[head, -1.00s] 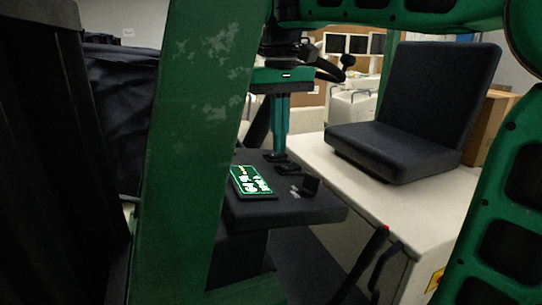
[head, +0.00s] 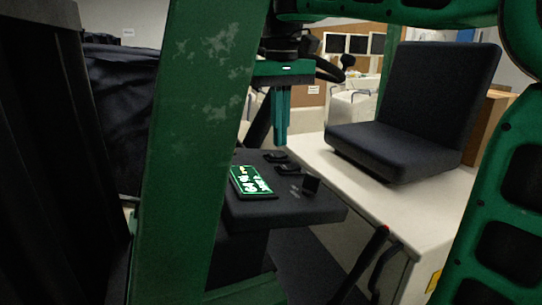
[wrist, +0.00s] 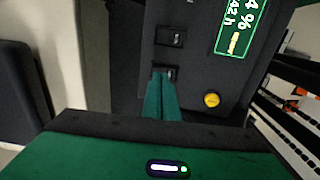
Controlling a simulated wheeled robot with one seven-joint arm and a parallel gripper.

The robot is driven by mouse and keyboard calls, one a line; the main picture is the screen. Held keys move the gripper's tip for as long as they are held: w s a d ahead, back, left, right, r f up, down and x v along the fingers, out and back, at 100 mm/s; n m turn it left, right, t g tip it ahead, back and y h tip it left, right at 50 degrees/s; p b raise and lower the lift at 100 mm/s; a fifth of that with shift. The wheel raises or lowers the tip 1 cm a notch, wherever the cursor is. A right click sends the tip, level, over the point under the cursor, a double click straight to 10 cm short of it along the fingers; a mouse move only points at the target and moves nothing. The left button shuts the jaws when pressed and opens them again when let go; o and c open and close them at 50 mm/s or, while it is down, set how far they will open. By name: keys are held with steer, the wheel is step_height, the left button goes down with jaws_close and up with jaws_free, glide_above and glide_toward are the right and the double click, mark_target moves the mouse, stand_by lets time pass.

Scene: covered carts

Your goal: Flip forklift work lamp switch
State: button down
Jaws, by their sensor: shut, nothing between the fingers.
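The dark forklift console (head: 300,208) carries a lit green display (head: 250,181) and small black rocker switches. One switch (head: 274,156) lies at the far edge and another (head: 288,169) nearer. In the wrist view, one switch (wrist: 170,37) is in clear sight, and a second switch (wrist: 168,71) is partly hidden behind my fingertips. No readable label tells which is the work lamp switch. My gripper (head: 280,145) points down, shut and empty, just above the far switch. Its teal fingers (wrist: 162,80) are together in the wrist view.
A green post (head: 195,150) stands at the left front of the console. The black seat (head: 410,120) is to the right, on a pale base. A red-tipped lever (head: 383,230) rises at the front right. A yellow knob (wrist: 211,100) is beside the fingers in the wrist view.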

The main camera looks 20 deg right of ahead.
mark_target(279, 154)
step_height(279, 154, up, 5)
steer(key=shift+r, duration=0.1)
stand_by(0.6)
stand_by(0.3)
